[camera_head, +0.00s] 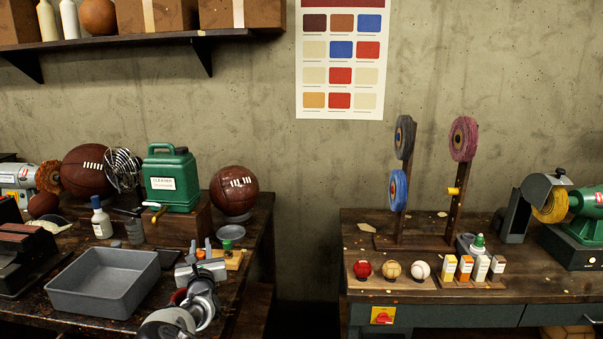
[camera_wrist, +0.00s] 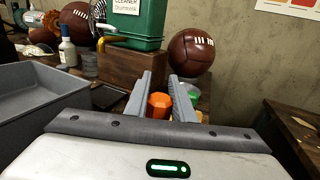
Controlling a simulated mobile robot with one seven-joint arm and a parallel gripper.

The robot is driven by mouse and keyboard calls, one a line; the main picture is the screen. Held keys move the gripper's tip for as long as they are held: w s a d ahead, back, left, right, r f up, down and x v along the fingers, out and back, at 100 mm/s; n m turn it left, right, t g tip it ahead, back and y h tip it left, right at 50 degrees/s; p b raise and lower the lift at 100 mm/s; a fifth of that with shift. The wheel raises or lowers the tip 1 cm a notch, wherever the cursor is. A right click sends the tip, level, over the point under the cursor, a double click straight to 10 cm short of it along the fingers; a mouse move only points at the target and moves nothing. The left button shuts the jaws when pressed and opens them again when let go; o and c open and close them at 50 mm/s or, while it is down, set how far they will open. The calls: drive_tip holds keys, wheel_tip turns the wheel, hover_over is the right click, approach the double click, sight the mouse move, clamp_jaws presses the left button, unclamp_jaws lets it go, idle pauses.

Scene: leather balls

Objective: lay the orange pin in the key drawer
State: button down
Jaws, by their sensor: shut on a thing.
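My gripper (camera_head: 202,248) is over the right end of the left bench, and its fingers also show in the wrist view (camera_wrist: 161,95). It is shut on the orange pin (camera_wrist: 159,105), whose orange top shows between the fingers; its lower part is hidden. In the head view the pin is a small orange spot (camera_head: 200,254) at the fingers. The right bench has grey drawer fronts (camera_head: 455,316) under its top, and they look shut. A yellow label with a red picture (camera_head: 383,315) is on the left part. I cannot tell which drawer is the key drawer.
A wooden board (camera_head: 235,259) and a grey dish (camera_head: 231,232) are close by my gripper. A grey tray (camera_head: 104,282), green canister (camera_head: 172,180) and ball (camera_head: 234,190) stand on the left bench. A gap separates the benches. Wheel stands (camera_head: 455,190) rise from the right bench.

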drive_tip(key=s+d+m+h+p, duration=0.2)
drive_tip(key=s+d+m+h, duration=0.15)
drive_tip(key=d, duration=0.85)
drive_tip(key=s+d+m+h+p, duration=0.2)
drive_tip(key=s+d+h, duration=0.2)
drive_tip(key=d, duration=0.8)
drive_tip(key=s+d+r+m+h+p, duration=0.2)
drive_tip(key=s+d+r+h, duration=0.1)
drive_tip(key=s+d, duration=0.6)
drive_tip(key=s+d+r+m+g+h+p, duration=0.1)
drive_tip(key=s+d+r+m+h+p, duration=0.1)
drive_tip(key=s+d, duration=0.7)
drive_tip(key=shift+d+r+h, duration=0.7)
drive_tip(key=shift+d+h, duration=0.25)
drive_tip(key=shift+d, duration=0.2)
drive_tip(key=shift+w, duration=0.1)
